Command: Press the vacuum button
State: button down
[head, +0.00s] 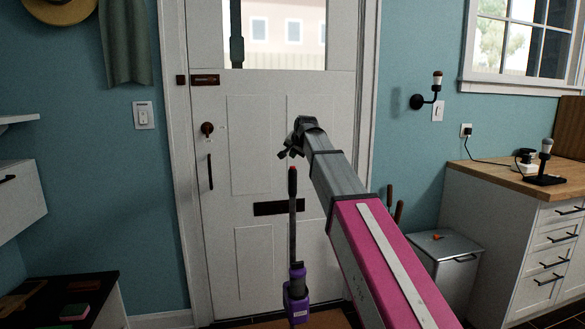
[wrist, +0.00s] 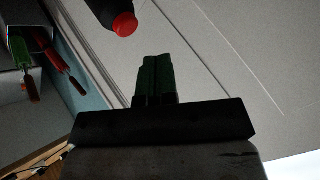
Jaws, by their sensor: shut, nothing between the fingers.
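An upright stick vacuum (head: 296,296) with a purple body and a dark shaft stands in front of the white door in the head view. A red button (head: 292,168) sits at the top of its dark handle. In the wrist view the red button (wrist: 125,24) shows at the end of the black handle near the top edge. My gripper (head: 287,150) is just above the button in the head view, apart from it as far as I can tell. In the wrist view my gripper (wrist: 156,60) has its fingers together and empty, with the button beyond and slightly left of the tips.
The white door (head: 250,210) is behind the vacuum. A bin (head: 447,246) and a white cabinet with a wooden counter (head: 500,180) stand at right. A low dark-topped unit (head: 50,290) is at lower left. Red and green handled things (wrist: 32,85) show at left in the wrist view.

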notch_tip(320, 180, up, 5)
dwell(0.5)
dwell(1.2)
